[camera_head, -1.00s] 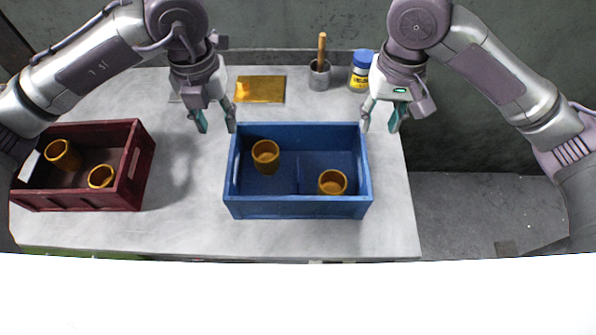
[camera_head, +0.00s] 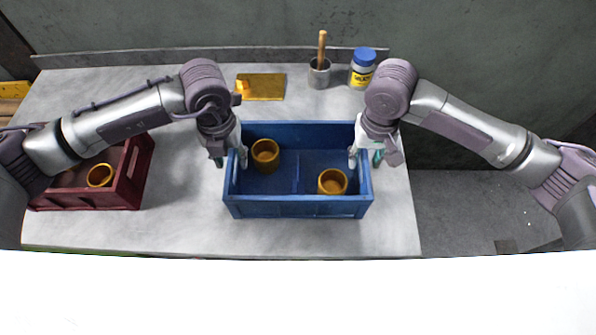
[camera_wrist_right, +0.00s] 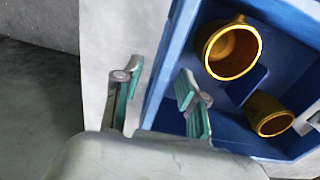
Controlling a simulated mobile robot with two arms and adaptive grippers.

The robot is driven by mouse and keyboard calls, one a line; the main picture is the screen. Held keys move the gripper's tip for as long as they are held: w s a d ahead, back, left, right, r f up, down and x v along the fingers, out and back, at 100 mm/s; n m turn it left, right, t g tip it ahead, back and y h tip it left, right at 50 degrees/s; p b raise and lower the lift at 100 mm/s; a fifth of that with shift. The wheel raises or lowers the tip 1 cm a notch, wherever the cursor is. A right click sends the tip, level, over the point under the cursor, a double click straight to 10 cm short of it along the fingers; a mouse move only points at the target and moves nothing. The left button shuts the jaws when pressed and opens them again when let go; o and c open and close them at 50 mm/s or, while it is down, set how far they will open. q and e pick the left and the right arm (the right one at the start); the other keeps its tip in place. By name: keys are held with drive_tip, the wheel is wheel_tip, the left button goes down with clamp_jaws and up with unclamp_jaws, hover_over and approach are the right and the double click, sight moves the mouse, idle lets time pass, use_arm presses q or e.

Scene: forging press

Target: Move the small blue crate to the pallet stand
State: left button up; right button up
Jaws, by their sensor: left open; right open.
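The small blue crate (camera_head: 297,207) sits on the grey table, with a low divider inside. It holds two brass-coloured cups, one in the left part (camera_head: 265,154) and one in the right part (camera_head: 332,182). My left gripper (camera_head: 231,161) is open at the crate's left end wall. My right gripper (camera_head: 365,160) is open at the right end wall. In the right wrist view, the right gripper's fingers (camera_wrist_right: 160,105) stand on either side of the crate's end wall (camera_wrist_right: 168,72), one outside and one inside. Whether the fingers touch the wall is unclear.
A dark red crate (camera_head: 130,178) with a brass-coloured cup stands at the left, partly hidden by my left arm. A yellow plate (camera_head: 261,87), a grey pot with a wooden handle (camera_head: 319,76) and a blue-lidded jar (camera_head: 362,69) stand at the back. The table (camera_head: 185,225) is clear between the crates.

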use_arm(q)
clamp_jaws()
use_arm(e)
clamp_jaws()
